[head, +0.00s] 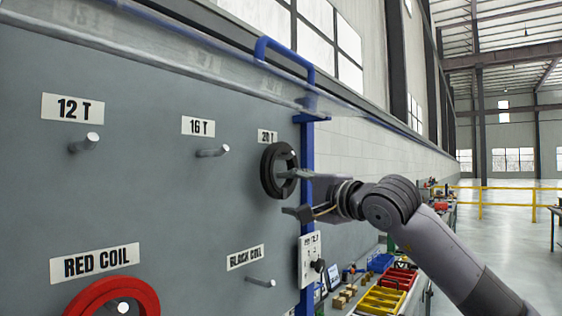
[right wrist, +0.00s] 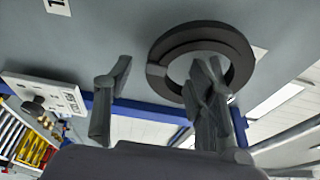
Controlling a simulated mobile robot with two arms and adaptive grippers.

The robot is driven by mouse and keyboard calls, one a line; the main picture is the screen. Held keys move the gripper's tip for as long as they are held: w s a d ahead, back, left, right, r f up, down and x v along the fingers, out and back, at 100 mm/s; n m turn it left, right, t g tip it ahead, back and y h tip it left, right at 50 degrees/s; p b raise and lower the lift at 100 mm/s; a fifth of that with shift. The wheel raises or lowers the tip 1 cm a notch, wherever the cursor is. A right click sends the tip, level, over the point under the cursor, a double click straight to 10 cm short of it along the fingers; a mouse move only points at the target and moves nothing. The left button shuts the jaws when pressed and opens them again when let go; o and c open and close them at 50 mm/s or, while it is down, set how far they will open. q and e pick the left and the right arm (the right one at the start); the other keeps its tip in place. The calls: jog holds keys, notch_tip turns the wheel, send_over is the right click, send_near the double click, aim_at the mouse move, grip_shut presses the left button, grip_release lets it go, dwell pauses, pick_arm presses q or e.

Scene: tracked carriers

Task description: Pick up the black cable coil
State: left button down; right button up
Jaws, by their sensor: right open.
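The black cable coil (head: 269,171) is a thick dark ring. It hangs on the peg under the "20 T" label on the grey board, and it also shows in the right wrist view (right wrist: 177,43). My right gripper (head: 290,193) is open and empty, close to the coil from the right. One finger overlaps the coil's ring and opening in both views; the other finger is apart from it, below in the head view. I cannot tell whether the overlapping finger touches the coil or is inside its opening. My left gripper is not in view.
A red coil (head: 75,303) hangs at the lower left. Bare pegs stand under "12 T" (head: 84,143), "16 T" (head: 213,152) and "BLACK COIL" (head: 260,282). A blue post (head: 307,135) edges the board. Yellow bins (head: 380,301) and red bins (head: 398,279) sit lower right.

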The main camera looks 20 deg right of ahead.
jog(key=shift+p+x, duration=0.5)
jog(key=shift+x, duration=0.9)
jog(key=shift+c, duration=0.2)
jog(key=shift+s, duration=0.1)
jog(key=shift+c, duration=0.8)
jog(key=shift+f, duration=0.15)
grip_shut()
